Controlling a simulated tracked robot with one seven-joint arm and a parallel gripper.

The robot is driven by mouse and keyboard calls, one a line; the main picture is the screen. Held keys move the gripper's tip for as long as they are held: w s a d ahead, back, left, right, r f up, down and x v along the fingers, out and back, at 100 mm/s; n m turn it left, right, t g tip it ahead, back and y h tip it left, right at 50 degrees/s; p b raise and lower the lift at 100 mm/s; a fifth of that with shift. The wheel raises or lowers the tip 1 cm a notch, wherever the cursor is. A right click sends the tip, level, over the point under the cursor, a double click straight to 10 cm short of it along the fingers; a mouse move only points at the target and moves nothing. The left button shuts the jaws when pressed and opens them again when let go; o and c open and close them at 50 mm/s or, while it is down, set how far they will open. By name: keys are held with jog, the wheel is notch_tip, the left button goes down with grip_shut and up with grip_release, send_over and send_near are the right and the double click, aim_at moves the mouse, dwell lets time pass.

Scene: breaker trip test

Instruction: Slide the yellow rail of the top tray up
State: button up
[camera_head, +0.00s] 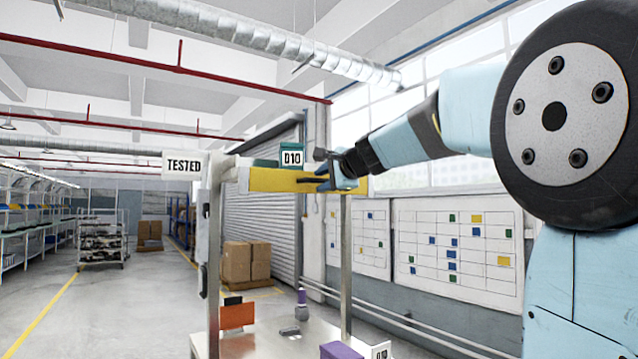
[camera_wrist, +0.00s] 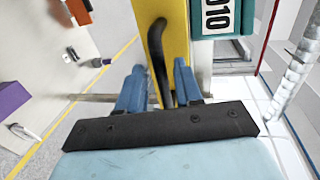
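The yellow rail (camera_head: 275,180) runs across the top of the rack in the head view, below the "TESTED" sign's level. It also shows in the wrist view (camera_wrist: 176,45), running from the top edge down between my fingers. A curved black handle (camera_wrist: 157,42) is on the rail's face. My gripper (camera_head: 337,172) is at the rail's right part. In the wrist view my gripper's (camera_wrist: 160,66) two blue fingers stand apart on either side of the handle, with a gap showing, so it looks open. Contact with the handle cannot be told.
A teal box (camera_wrist: 247,18) labelled 010 sits beside the rail. The "TESTED" sign (camera_head: 184,165) is at the rack's left. Upright posts (camera_head: 346,265) hold the rack. The bench (camera_head: 290,343) below bears an orange item (camera_head: 237,316) and a purple block (camera_head: 340,350).

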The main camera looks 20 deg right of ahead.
jog(key=shift+x, duration=1)
jog(key=shift+c, duration=0.3)
grip_shut()
jog(key=shift+f, duration=0.1)
